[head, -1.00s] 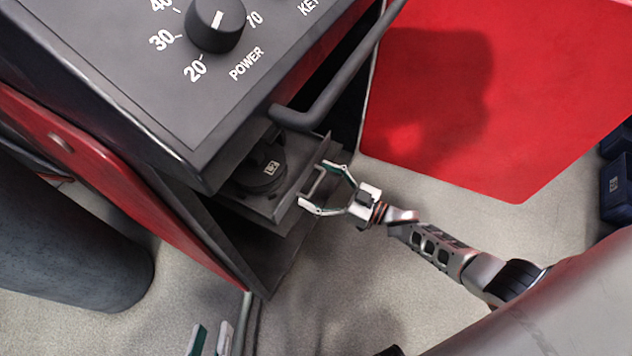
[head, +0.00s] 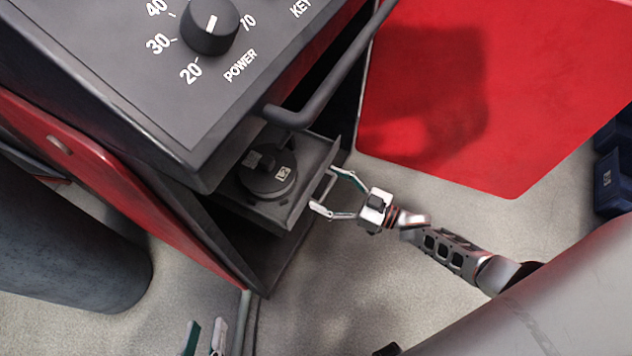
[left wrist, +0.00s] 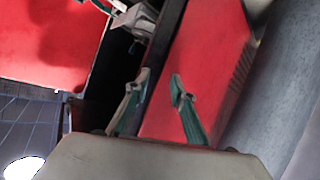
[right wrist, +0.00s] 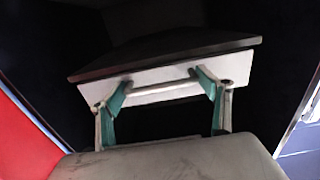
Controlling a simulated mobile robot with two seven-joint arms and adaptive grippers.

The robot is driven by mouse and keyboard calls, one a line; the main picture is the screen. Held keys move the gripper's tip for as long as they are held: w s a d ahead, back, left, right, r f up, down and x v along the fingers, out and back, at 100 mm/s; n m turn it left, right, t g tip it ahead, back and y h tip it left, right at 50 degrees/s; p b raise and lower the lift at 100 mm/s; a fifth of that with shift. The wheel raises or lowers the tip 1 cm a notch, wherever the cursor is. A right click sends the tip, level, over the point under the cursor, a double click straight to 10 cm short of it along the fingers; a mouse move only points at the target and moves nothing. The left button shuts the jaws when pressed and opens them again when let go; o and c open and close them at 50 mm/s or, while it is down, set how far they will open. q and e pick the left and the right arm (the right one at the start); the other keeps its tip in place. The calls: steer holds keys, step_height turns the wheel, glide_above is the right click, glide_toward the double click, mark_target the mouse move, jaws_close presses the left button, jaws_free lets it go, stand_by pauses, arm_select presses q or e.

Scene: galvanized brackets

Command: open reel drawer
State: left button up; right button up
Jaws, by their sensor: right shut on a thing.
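The reel drawer (head: 316,160) is a grey tray partly out of the dark cabinet, with a round dark reel (head: 266,177) on it. Its bar handle (head: 323,188) is on the front face. My right gripper (head: 326,190) is shut on the handle. In the right wrist view the handle (right wrist: 165,91) spans between the fingers, and the light drawer front (right wrist: 160,78) is just behind it. My left gripper (head: 204,335) is at the bottom edge of the head view, its fingers apart and empty. In the left wrist view its fingers (left wrist: 155,90) are apart beside a red panel.
The grey machine top with a POWER knob (head: 210,27) overhangs the drawer. A dark tubular push bar (head: 325,90) runs just above it. A grey cylinder (head: 70,240) stands at left. The floor (head: 345,290) in front is clear. Blue bins (head: 612,182) are at far right.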

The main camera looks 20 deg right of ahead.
arm_select(q)
steer(key=shift+s+d+f+n+b, duration=0.15)
steer(key=shift+s+d+n+b, duration=0.15)
steer(key=shift+d+n+b, duration=0.25)
arm_select(e)
steer(key=v, duration=2.1)
steer(key=shift+w+d, duration=0.2)
steer(key=shift+d, duration=0.1)
steer(key=o, duration=1.3)
steer(key=shift+o, duration=0.2)
arm_select(q)
steer(key=shift+f, duration=0.1)
arm_select(e)
steer(key=shift+s+a, duration=0.1)
steer(key=shift+a, duration=0.05)
steer(key=v, duration=1.2)
